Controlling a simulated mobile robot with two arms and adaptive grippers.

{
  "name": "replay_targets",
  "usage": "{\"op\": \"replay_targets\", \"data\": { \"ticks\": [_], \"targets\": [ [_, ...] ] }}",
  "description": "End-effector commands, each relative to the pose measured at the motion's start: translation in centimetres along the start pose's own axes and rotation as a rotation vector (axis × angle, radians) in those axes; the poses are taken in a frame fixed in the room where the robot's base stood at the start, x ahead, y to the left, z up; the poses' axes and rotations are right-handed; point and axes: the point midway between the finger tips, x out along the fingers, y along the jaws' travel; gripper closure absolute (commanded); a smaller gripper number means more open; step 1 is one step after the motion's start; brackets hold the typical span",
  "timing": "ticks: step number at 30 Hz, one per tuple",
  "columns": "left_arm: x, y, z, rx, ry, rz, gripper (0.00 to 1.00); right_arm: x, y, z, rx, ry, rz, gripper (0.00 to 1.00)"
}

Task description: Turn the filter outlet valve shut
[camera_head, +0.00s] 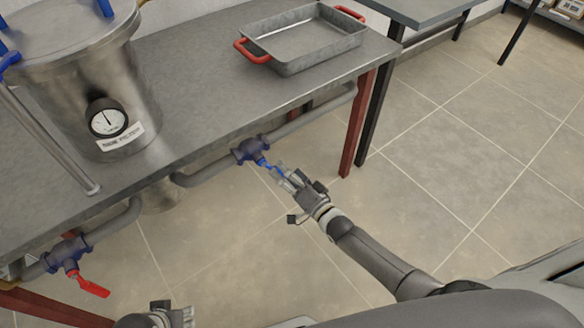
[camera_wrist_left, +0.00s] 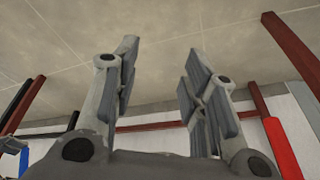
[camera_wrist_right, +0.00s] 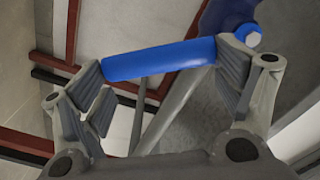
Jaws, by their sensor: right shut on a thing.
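A valve with a blue handle (camera_head: 251,150) sits on the grey pipe below the bench's front edge. Its blue handle (camera_wrist_right: 160,60) spans the space between my right gripper's finger pads in the right wrist view. My right gripper (camera_head: 286,179) is shut on this handle. A second valve with a red handle (camera_head: 89,286) sits on the pipe at the lower left. My left gripper (camera_head: 174,316) is at the bottom edge of the head view, mostly cut off. In the left wrist view its fingers (camera_wrist_left: 158,90) are apart with nothing between them.
A steel filter vessel (camera_head: 85,80) with a gauge (camera_head: 107,118) stands on the bench (camera_head: 200,100). A metal tray (camera_head: 305,40) with red handles lies on it. A dark red bench leg (camera_head: 355,125) stands right of the blue-handled valve. The tiled floor (camera_head: 460,130) is clear.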

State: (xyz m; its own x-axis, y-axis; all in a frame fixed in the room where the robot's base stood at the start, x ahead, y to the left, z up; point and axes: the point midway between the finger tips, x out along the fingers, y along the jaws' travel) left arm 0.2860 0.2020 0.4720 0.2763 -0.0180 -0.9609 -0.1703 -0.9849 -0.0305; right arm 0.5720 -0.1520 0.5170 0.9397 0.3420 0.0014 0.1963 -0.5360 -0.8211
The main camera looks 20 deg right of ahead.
Motion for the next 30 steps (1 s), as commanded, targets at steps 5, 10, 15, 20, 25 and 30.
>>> {"op": "replay_targets", "data": {
  "ticks": [5,10,15,20,25,30],
  "targets": [
    [-1.9,-0.1,-0.2,-0.001,0.011,-0.002,0.6,0.5,0.0,1.2,0.176,0.005,-0.003,0.56],
    [-3.9,-0.1,-0.4,-0.002,0.021,-0.003,0.6,0.5,-0.2,2.5,0.325,0.005,-0.003,0.56],
    [-5.6,-0.2,-0.4,-0.003,0.029,-0.005,0.6,0.5,-0.5,3.5,0.45,0.005,-0.004,0.56],
    [-6.8,-0.2,-0.3,-0.003,0.034,-0.006,0.6,0.5,-0.8,4.2,0.538,0.005,-0.005,0.56],
    [-7.3,-0.2,-0.2,-0.003,0.035,-0.006,0.6,0.5,-1.1,4.6,0.597,0.005,-0.005,0.56],
    [-7.2,-0.2,-0.2,-0.004,0.035,-0.006,0.6,0.5,-1.2,4.8,0.625,0.005,-0.006,0.56]
  ]
}}
